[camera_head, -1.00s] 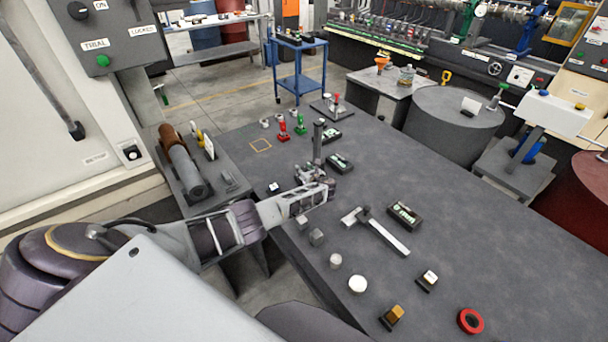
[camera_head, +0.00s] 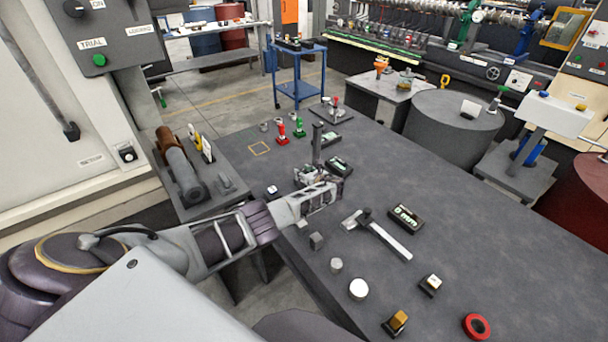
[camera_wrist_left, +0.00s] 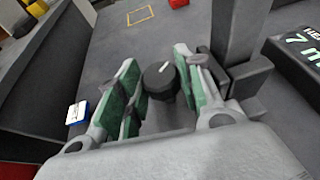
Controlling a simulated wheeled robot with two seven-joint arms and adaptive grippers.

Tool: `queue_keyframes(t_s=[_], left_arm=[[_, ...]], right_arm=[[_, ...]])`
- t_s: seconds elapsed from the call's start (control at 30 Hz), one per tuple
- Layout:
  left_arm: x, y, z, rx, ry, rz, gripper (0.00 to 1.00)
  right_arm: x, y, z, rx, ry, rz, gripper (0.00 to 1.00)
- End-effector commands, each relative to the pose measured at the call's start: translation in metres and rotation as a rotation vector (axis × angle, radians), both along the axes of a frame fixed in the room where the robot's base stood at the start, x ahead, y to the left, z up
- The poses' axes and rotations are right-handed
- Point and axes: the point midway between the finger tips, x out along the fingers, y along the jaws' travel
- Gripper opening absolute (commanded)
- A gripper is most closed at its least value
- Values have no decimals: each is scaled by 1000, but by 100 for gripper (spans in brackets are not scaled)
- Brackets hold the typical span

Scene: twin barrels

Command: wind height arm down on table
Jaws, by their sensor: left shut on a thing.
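My left gripper (camera_head: 306,177) is at the foot of a dark upright post (camera_head: 317,143) on the grey table (camera_head: 452,240). In the left wrist view, its green-padded fingers (camera_wrist_left: 158,88) are on both sides of a dark round knob (camera_wrist_left: 160,79) with a white mark, and it is shut on that knob. The post (camera_wrist_left: 236,42) stands just right of the fingers there. A small display (camera_wrist_left: 300,50) beside it shows a 7; the rest is cut off. The height arm itself cannot be made out clearly. My right gripper is not in view.
A white disc (camera_head: 358,289) and red ring (camera_head: 477,326) are near the front. The table's right side is clear.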

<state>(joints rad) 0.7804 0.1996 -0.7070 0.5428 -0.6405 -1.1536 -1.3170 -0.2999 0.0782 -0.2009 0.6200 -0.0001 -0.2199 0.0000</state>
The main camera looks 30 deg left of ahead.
Motion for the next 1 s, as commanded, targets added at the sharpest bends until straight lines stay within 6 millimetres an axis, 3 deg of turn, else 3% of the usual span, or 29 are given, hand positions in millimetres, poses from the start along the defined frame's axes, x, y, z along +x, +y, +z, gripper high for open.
queue_keyframes(t_s=[0.03, 0.2, 1.0], left_arm=[[0, 0, 0, 0, 0, 0, 39], [0, 0, 0, 0, 0, 0, 58], [2, -1, 4, -1, -4, -41, 58]], right_arm=[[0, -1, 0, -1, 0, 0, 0], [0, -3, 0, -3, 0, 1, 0], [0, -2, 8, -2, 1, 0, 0]])
